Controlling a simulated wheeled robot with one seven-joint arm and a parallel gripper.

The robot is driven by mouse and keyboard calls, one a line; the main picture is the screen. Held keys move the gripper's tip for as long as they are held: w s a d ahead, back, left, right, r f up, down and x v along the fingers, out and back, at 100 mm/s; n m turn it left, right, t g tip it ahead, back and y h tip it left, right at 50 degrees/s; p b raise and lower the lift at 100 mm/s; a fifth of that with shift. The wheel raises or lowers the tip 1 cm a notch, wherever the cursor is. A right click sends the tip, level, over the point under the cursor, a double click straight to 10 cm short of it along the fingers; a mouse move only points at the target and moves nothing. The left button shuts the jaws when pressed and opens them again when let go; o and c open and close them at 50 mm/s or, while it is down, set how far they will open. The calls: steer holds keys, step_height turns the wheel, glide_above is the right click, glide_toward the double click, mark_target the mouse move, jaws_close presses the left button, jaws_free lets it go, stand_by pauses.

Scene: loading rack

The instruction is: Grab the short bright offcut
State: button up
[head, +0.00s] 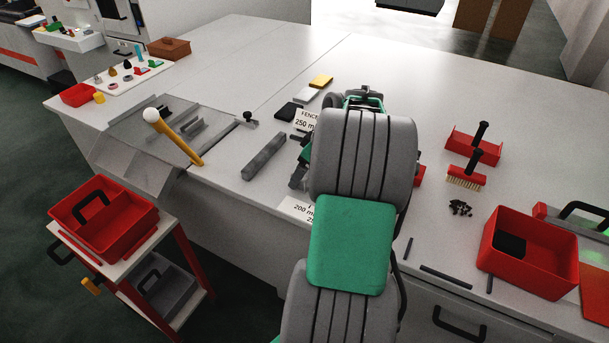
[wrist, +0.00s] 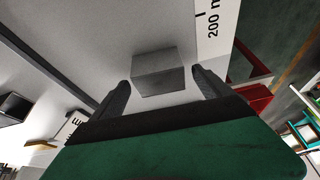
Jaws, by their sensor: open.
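A short, light grey offcut block (wrist: 158,66) lies on the pale bench top in the wrist view. My gripper (wrist: 160,82) is open, with one dark finger on each side of the block's near end. Gaps show between the fingers and the block, so nothing is held. I cannot tell how far the fingertips are above the bench. In the head view my arm hides the block, and only part of my gripper (head: 298,178) shows at the arm's left edge. A longer, darker grey bar (head: 264,157) lies just left of it.
A white 200 mm label (head: 296,208) lies at the bench's front edge, and a FENCE 250 label (head: 306,121) lies farther back. A red bin (head: 535,252) and a red brush (head: 466,177) are at right.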

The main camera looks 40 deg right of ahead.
steer(key=shift+w+f, duration=0.15)
steer(key=shift+f, duration=0.25)
steer(key=shift+c, duration=0.6)
steer(key=c, duration=1.4)
